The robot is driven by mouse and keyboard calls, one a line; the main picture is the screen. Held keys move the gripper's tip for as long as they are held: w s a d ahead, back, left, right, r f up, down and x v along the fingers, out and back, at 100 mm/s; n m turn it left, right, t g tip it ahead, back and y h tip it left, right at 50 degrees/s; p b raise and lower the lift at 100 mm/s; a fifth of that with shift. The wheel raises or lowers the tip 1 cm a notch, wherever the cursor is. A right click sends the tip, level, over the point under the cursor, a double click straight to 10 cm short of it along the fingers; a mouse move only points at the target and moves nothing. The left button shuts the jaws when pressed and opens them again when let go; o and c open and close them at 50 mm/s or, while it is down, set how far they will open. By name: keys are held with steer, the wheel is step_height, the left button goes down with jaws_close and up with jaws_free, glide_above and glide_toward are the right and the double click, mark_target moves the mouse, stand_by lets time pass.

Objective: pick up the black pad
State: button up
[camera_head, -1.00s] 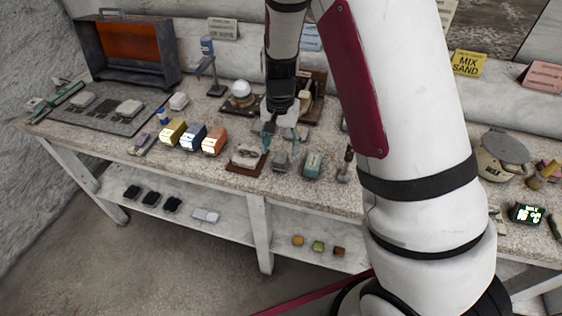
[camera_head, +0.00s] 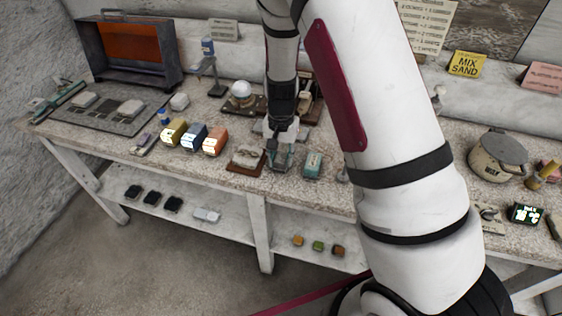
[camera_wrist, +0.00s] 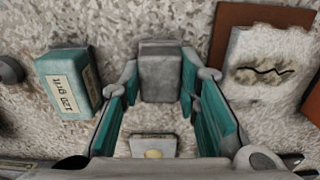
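My gripper (camera_head: 281,152) is low over the worktop, and in the wrist view (camera_wrist: 162,78) its teal-padded fingers are spread open. A dark grey block (camera_wrist: 160,72), perhaps the black pad, lies between the fingertips, with a gap visible on each side. In the head view this block is mostly hidden by the gripper. Several black blocks (camera_head: 151,198) sit at the left of the lower shelf, away from my gripper.
A teal block labelled grit (camera_wrist: 70,82) is beside the gripper, also in the head view (camera_head: 313,164). A brown board with a white piece (camera_wrist: 262,62) is on the other side. A small card (camera_wrist: 153,146) lies nearby. Yellow (camera_head: 173,131), blue (camera_head: 194,136) and orange (camera_head: 215,141) boxes stand to the left.

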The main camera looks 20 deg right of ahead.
mark_target(281, 159)
stand_by(0.4)
steer(key=shift+r, duration=0.35)
steer(key=r, duration=0.3)
steer(key=shift+s+a, duration=0.15)
steer(key=shift+s, duration=0.2)
steer(key=s+a, duration=0.2)
steer(key=s, duration=0.5)
steer(key=s+a+r, duration=0.1)
steer(key=s+a, duration=0.1)
steer(key=s, duration=0.5)
steer(key=shift+s+a, duration=0.3)
steer(key=shift+a, duration=0.1)
steer(key=shift+r, duration=0.1)
steer(key=o, duration=0.3)
steer(key=c, duration=0.3)
steer(key=shift+c, duration=0.2)
steer(key=shift+w, duration=0.1)
